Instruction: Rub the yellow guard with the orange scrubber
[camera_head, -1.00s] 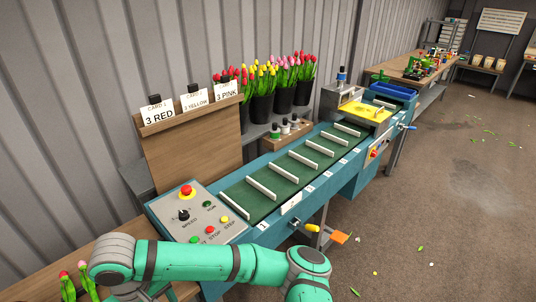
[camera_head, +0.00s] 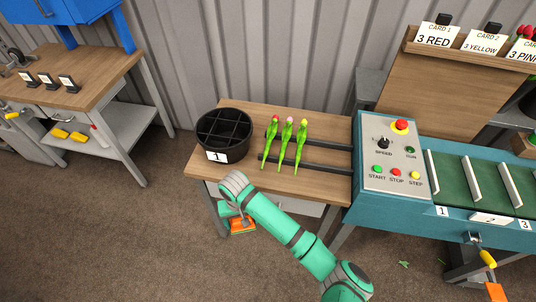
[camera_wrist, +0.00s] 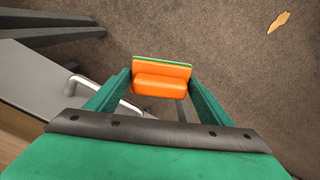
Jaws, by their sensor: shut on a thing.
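The orange scrubber (camera_wrist: 162,82), a block with a thin green layer along its far edge, is held between the two fingers of my gripper (camera_wrist: 160,88) in the wrist view. In the head view my gripper (camera_head: 238,211) hangs in front of the wooden table, low over the floor, with the orange scrubber (camera_head: 242,226) below it. The yellow guard is not in view in either current frame.
A wooden table (camera_head: 322,187) bears a black divided bucket (camera_head: 224,134) marked 1 and three tulips (camera_head: 285,145). The conveyor (camera_head: 455,190) with its control panel (camera_head: 392,157) stands at right. A workbench (camera_head: 75,75) stands at left.

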